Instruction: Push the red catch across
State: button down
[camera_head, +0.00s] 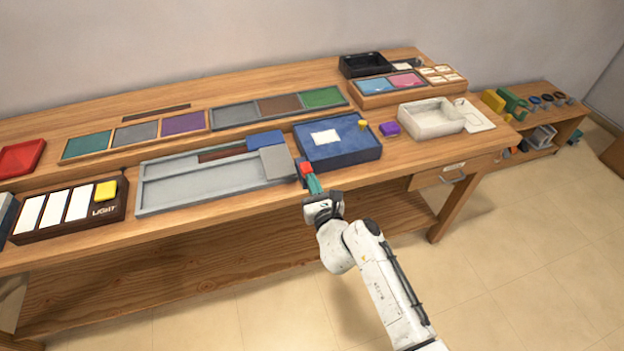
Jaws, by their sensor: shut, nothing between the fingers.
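The red catch (306,168) is a small red block at the right end of the long grey tray (160,208), next to the near left corner of the blue box. My gripper (314,184) is shut and empty, with its teal fingers pointing at the catch from the near side. The fingertips are at the catch or just short of it; I cannot tell whether they touch. The fingers hide part of the catch's near side and its mount.
The blue box (345,151) stands just right of the catch. A grey block (277,162) and a blue block (265,140) sit at the tray's right end. A dark key panel (72,211) with white keys and a yellow block is at left. Floor in front is clear.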

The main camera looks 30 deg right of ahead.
aim_at(306, 169)
jog(key=shift+w+d, duration=0.1)
jog(key=shift+w, duration=0.2)
jog(key=shift+x, duration=1.75)
jog(key=shift+r, duration=0.15)
